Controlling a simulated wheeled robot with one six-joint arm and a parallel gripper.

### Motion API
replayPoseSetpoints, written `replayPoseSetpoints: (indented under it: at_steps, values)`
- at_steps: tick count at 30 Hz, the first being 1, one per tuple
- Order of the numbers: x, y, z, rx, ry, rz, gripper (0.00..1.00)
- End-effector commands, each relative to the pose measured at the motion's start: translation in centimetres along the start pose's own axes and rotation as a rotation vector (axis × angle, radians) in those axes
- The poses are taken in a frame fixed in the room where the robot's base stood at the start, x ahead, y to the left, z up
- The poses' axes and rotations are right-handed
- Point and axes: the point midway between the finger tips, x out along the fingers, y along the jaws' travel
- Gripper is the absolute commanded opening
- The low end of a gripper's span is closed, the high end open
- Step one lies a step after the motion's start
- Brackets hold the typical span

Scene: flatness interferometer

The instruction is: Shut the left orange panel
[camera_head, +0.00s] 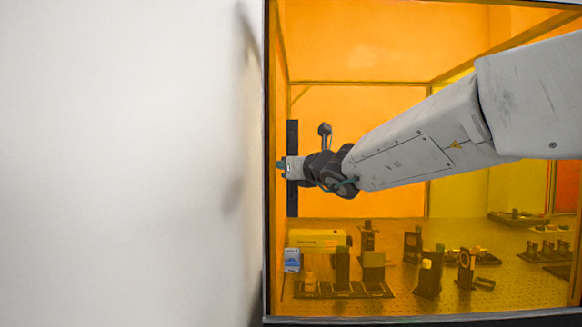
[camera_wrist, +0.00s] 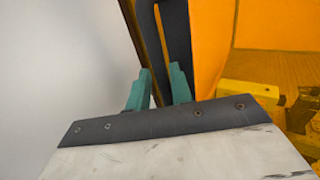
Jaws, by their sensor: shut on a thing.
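The left orange panel (camera_head: 345,120) is a see-through orange sheet in a dark frame, and the optics show through it in the head view. Its long black upright handle (camera_head: 292,205) is near the panel's left edge. In the wrist view the handle (camera_wrist: 178,35) rises between and behind the teal fingers. My gripper (camera_head: 283,165) reaches in from the right and is shut on the handle, with the fingers (camera_wrist: 160,88) on either side of its bar. My wrist hides the middle of the handle in the head view. I cannot tell how far the panel stands open.
A white wall-like surface (camera_head: 120,160) fills the left side. Behind the orange sheet, a yellow box (camera_head: 317,238), a small blue-and-white box (camera_head: 292,261) and several dark optic mounts (camera_head: 428,275) stand on a perforated table (camera_head: 520,290).

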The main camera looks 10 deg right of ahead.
Motion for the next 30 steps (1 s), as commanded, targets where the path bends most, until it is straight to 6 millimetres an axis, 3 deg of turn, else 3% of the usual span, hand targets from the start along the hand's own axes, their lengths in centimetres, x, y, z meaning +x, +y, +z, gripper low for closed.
replayPoseSetpoints:
  at_steps: [17, 30]
  values:
    - [-0.3, -0.1, 0.0, 0.0, 0.001, -0.001, 0.17]
    - [-6.8, -0.2, 0.0, -0.001, -0.001, -0.003, 0.17]
